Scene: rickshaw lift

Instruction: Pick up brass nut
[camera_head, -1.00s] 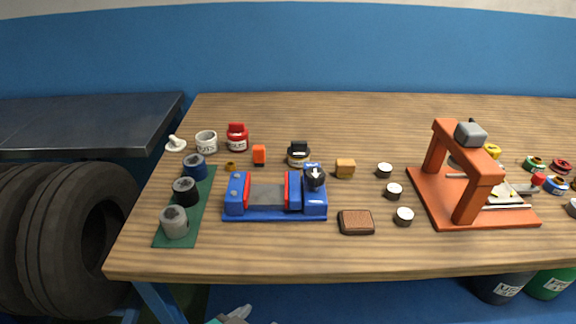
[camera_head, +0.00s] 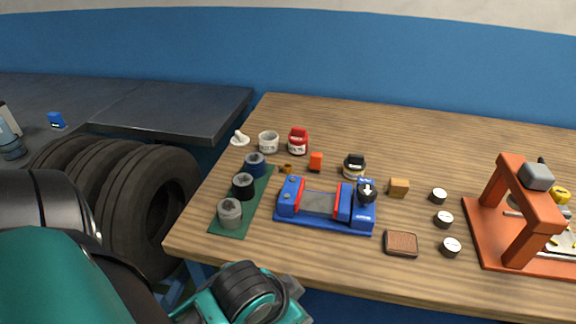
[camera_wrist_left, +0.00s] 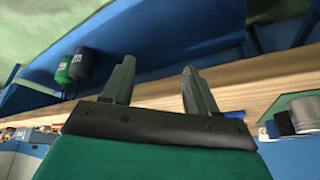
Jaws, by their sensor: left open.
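The brass nut (camera_head: 287,168) is a small brown-gold ring. It sits on the wooden workbench (camera_head: 420,150), between the green mat (camera_head: 255,196) and the orange block (camera_head: 316,161), just behind the blue vise (camera_head: 326,204). My left arm reaches in from the lower left of the head view, in front of the bench; its fingers cannot be made out there. In the left wrist view my left gripper (camera_wrist_left: 158,68) is open, with nothing between its two fingers, close to the bench edge. The nut cannot be made out in that view. My right gripper is not in view.
A black-capped bottle (camera_head: 354,166) stands right of the orange block. An orange press (camera_head: 527,211) stands at the right. The bench behind the bottles is clear.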

